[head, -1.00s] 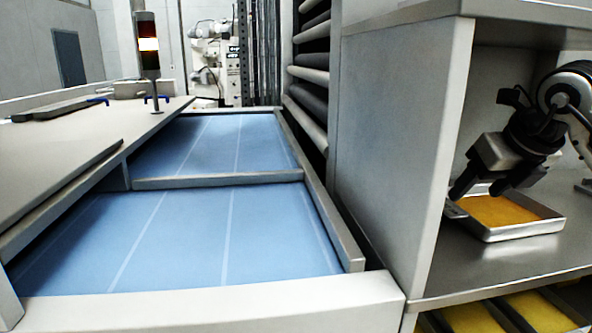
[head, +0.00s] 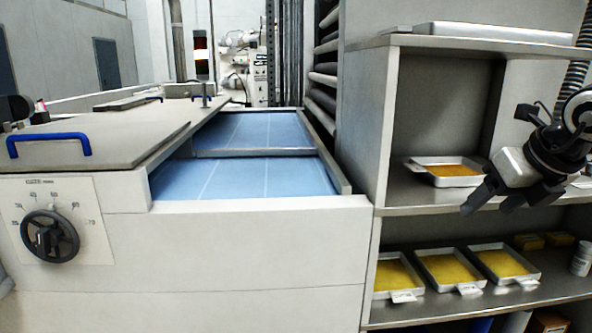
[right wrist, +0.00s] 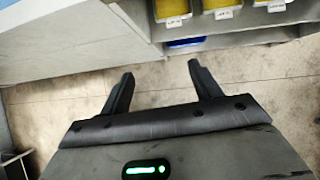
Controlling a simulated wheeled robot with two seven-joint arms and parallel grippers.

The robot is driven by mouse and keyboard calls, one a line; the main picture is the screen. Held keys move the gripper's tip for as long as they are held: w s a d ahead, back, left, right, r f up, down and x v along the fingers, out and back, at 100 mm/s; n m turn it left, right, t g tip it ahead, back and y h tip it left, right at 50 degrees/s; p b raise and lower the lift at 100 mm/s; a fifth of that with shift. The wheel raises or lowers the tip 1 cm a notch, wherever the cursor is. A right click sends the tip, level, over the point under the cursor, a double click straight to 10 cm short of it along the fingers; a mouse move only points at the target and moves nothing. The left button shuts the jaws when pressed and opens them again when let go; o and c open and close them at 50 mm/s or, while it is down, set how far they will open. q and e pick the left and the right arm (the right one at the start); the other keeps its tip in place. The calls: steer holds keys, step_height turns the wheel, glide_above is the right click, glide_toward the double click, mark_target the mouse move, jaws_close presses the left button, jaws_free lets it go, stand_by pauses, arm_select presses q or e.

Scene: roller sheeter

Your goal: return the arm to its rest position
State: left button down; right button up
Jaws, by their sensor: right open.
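My right gripper (head: 487,205) is in front of the shelf unit at the right of the head view. It is open and empty, its two dark fingers apart. In the right wrist view the fingers (right wrist: 158,82) point toward the floor and the lower shelf, with nothing between them. A metal tray (head: 443,181) with orange-yellow contents sits on the middle shelf, left of and behind the gripper, apart from it. My left gripper is not clearly in view; a dark part (head: 15,108) shows at the far left edge, too small to identify.
The shelf unit (head: 385,140) stands on the right, with several yellow-filled trays (head: 447,269) on its lower shelf. A machine with blue belts (head: 250,175), a blue handle (head: 48,141) and a black handwheel (head: 50,237) fills the left. The floor (right wrist: 60,120) below the gripper is clear.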

steer(key=s+a+f+m+y, duration=0.1)
steer(key=s+a+f+y, duration=0.15)
steer(key=a+y, duration=0.45)
steer(key=s+a+f+m+y, duration=0.15)
steer(key=a+f+y, duration=0.3)
steer(key=a, duration=0.45)
steer(key=s+a+f+m+y, duration=0.1)
steer(key=s+a+f+y, duration=0.15)
steer(key=a+y, duration=0.45)
steer(key=s+d+f+m+t+h, duration=0.1)
steer(key=d+f+m+t+h, duration=0.2)
steer(key=f+m+t+h, duration=0.65)
steer(key=d+f+m+t+h, duration=0.1)
steer(key=d+f+m+h, duration=0.4)
steer(key=m, duration=1)
steer(key=s+a+f+m+g+h, duration=0.1)
steer(key=s+f+m+g, duration=0.5)
steer(key=s+f, duration=0.6)
step_height(320, 180, down, 4)
steer(key=shift+s+a+m+h, duration=0.25)
steer(key=shift+s+m+h, duration=0.2)
steer(key=shift+h, duration=0.35)
steer(key=shift+g, duration=0.25)
